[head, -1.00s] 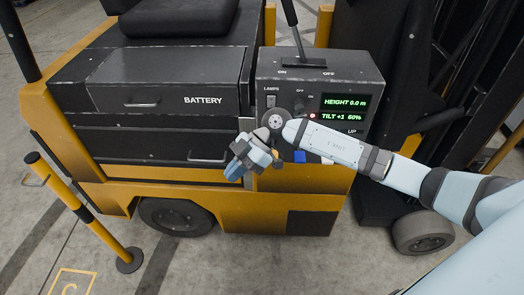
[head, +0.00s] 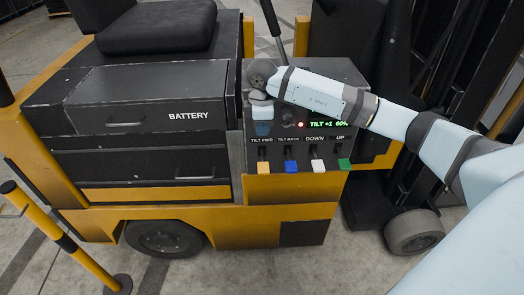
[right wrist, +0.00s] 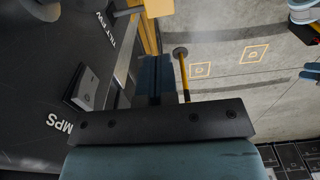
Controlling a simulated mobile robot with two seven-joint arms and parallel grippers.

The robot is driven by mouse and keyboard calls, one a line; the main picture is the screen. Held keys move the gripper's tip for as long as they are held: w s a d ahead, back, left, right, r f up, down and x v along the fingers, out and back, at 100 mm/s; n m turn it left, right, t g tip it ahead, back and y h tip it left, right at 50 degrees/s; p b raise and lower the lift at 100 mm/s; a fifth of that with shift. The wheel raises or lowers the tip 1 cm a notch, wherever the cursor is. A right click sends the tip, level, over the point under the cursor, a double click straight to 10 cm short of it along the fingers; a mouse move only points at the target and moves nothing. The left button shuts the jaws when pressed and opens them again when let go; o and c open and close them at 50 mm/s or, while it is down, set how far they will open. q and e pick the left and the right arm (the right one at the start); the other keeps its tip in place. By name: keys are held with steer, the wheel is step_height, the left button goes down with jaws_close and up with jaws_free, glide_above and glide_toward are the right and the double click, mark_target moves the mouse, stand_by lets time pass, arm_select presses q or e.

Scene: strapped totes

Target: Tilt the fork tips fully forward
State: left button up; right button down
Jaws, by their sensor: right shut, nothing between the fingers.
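The control panel (head: 250,140) has four-way labelled levers along its lower edge: orange TILT FWD (head: 263,168), blue TILT BACK (head: 291,167), white DOWN (head: 318,166) and green UP (head: 344,164). The display (head: 328,124) is partly covered by my arm and reads TILT +1 60%. My right gripper (head: 263,130) is shut and empty, in front of the panel's upper left, above the orange lever. Its closed fingers (right wrist: 154,78) show in the right wrist view, near the TILT FWD label and a switch (right wrist: 86,88).
The black battery drawers (head: 145,105) stand left of the panel. A yellow post (head: 65,240) stands on the floor at the left. The dark mast (head: 425,70) is at the right. Open floor lies in front of the truck.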

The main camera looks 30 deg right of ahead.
mark_target(263, 167)
arm_select(q)
steer(key=shift+r+p, duration=0.85)
steer(key=shift+p, duration=0.05)
arm_select(e)
step_height(263, 167, down, 14)
steer(key=shift+a+r, duration=0.1)
steer(key=shift+r, duration=0.05)
arm_select(q)
steer(key=shift+a, duration=0.1)
